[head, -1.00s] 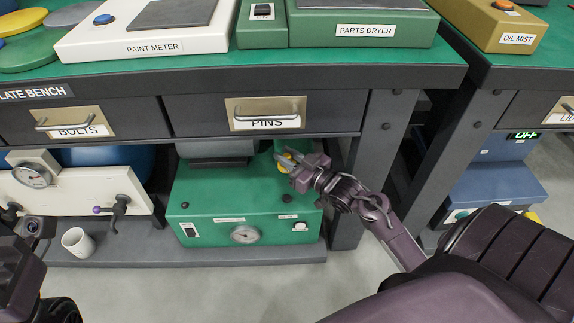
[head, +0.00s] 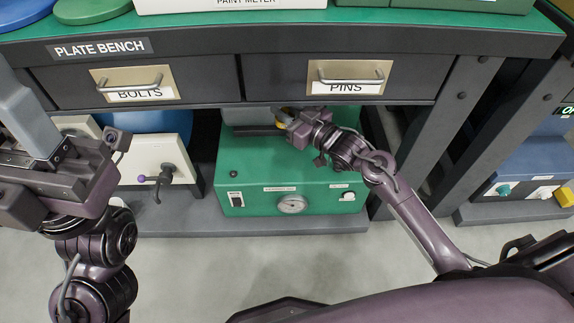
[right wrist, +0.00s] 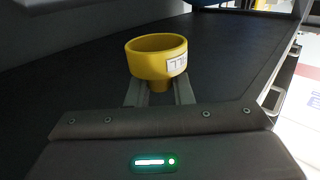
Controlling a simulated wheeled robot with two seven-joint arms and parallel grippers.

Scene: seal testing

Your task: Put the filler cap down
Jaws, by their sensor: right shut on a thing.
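The yellow filler cap (right wrist: 157,62) is a ring-shaped cup with a white label, turned upside down in the right wrist view. My right gripper (right wrist: 160,92) is shut on its narrow stem. In the head view, my right gripper (head: 287,122) reaches under the bench, above the top of the green machine (head: 262,174), and only a little yellow of the cap shows. A dark flat surface (right wrist: 75,80) lies behind the cap; I cannot tell whether they touch. My left gripper (head: 30,120) is raised at the far left, its grey fingers seen edge-on; its opening is unclear.
The plate bench (head: 210,40) overhangs my right gripper, with a bolts drawer (head: 135,84) and a pins drawer (head: 345,77). A white panel with a valve (head: 160,160) stands left of the green machine. A bench leg (head: 405,150) is close to my right arm. The floor in front is clear.

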